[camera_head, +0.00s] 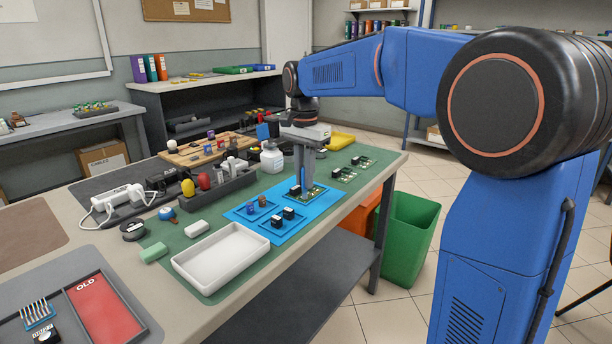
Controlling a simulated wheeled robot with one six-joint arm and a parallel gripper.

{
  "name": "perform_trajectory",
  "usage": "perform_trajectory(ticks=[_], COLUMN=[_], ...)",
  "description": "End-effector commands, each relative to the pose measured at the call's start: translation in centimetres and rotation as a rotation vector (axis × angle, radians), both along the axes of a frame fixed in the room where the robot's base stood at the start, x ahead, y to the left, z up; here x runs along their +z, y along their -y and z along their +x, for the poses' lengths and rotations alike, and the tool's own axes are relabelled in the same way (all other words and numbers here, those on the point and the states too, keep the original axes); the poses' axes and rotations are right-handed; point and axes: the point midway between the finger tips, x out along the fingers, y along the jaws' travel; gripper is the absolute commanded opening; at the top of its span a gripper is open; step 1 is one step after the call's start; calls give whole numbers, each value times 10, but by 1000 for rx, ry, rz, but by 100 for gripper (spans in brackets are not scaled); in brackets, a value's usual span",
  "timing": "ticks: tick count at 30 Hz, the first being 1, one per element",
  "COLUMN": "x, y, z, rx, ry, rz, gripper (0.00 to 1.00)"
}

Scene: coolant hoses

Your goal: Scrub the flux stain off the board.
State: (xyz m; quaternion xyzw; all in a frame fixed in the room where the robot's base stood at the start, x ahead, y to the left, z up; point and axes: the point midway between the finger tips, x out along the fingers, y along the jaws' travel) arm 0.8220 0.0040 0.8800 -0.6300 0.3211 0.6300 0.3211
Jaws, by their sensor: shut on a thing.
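My gripper (305,182) points straight down over the blue mat (265,245) on the workbench. It is shut on a thin blue tool (303,176), perhaps a brush, whose lower end is close to the green board (318,194). The board lies at the far right part of the mat, with a black component beside the fingers. I cannot tell whether the tool touches the board. The flux stain cannot be made out at this size, and the fingers hide part of the board.
Small trays (281,224) with black parts sit left of the board. A white tray (221,262) lies at the front. A grey rack (218,196) and a white bottle (271,160) stand behind. More green boards (344,174) lie to the right. A green bin (405,235) stands beside the bench.

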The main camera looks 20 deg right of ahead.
Motion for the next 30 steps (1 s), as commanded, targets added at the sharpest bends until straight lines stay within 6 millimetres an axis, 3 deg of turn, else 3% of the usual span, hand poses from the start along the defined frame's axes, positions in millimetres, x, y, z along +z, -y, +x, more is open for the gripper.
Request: perform_trajectory(ticks=[15, 30], x=[0, 0], y=[8, 0], z=[6, 0], rx=[0, 0], ry=[0, 0], rz=[0, 0], gripper=[0, 0])
